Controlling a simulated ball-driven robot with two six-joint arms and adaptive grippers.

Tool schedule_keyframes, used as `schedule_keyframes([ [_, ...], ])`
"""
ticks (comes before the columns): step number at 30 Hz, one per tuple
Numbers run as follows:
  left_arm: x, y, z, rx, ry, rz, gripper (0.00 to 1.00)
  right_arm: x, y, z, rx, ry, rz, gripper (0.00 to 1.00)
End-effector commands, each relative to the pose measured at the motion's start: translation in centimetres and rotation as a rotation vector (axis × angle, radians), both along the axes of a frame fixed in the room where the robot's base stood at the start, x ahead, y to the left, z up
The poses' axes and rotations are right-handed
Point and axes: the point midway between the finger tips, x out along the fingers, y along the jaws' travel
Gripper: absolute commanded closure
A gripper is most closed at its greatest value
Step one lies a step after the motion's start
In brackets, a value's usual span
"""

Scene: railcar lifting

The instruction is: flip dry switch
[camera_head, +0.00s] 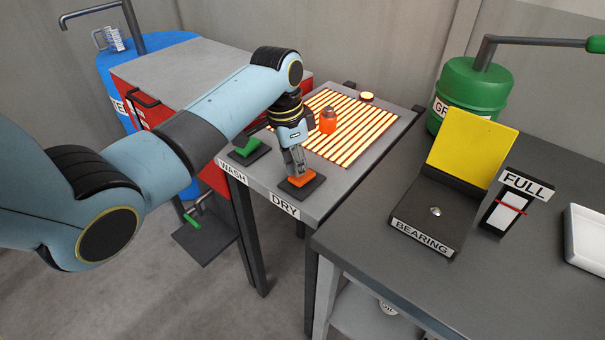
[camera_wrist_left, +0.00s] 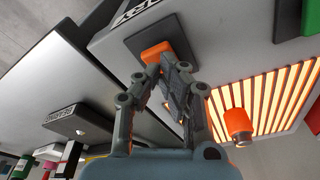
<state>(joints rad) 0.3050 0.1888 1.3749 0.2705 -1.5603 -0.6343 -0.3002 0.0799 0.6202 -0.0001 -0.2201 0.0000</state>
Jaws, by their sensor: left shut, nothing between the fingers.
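The dry switch (camera_head: 302,180) is an orange rocker on a dark base, beside the DRY label (camera_head: 285,205) at the table's front edge. My left gripper (camera_head: 297,172) is shut and empty, with its fingertips at the orange rocker, seemingly touching it. In the left wrist view the fingertips (camera_wrist_left: 160,66) cover part of the orange rocker (camera_wrist_left: 158,50). The green wash switch (camera_head: 247,148) stands to the left, by the WASH label (camera_head: 232,170). My right gripper is not in view.
A glowing striped grate (camera_head: 355,125) lies behind the switches, with an orange cylinder (camera_head: 328,121) on it. A red cabinet (camera_head: 210,180) and blue barrel (camera_head: 160,42) stand left. The right table holds a yellow-backed BEARING stand (camera_head: 465,145), FULL gauge (camera_head: 508,205) and white tray (camera_head: 590,238).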

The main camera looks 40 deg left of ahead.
Motion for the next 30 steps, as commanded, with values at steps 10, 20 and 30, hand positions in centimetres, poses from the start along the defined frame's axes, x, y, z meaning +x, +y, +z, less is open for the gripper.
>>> schedule_keyframes([
  [10, 0.0, 0.0, -0.6, 0.000, 0.001, 0.000, 1.00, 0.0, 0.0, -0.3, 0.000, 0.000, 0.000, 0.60],
  [20, 0.0, 0.0, -1.1, 0.000, 0.001, 0.000, 1.00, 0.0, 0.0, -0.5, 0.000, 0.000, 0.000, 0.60],
  [30, 0.0, 0.0, -0.9, 0.000, 0.001, 0.000, 1.00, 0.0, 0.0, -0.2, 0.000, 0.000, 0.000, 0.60],
])
